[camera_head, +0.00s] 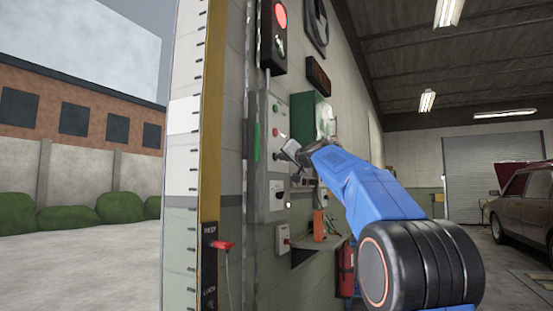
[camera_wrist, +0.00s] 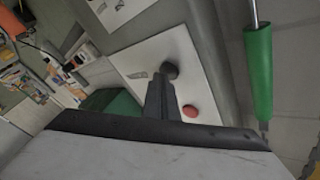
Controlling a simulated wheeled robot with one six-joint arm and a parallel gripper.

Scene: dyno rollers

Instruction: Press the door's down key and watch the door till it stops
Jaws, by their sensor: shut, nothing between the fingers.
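In the wrist view the panel (camera_wrist: 135,52) carries a dark round key (camera_wrist: 170,70) and the red key (camera_wrist: 190,110). My gripper (camera_head: 286,146) is shut and empty at the panel's lower part. In the wrist view its fingertips (camera_wrist: 168,82) overlap the dark key's edge; I cannot tell whether they touch it. Arrow-like marks beside the key are too small to read. The near doorway stands open to the yard; its door leaf is not seen.
A signal lamp (camera_head: 281,16) glows red above the panel. A green cabinet (camera_head: 311,116) and a small shelf (camera_head: 312,249) stick out from the wall near my arm. A green grip (camera_wrist: 258,70) hangs beside the panel. A car (camera_head: 525,205) and a shut roller door (camera_head: 490,183) are far back.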

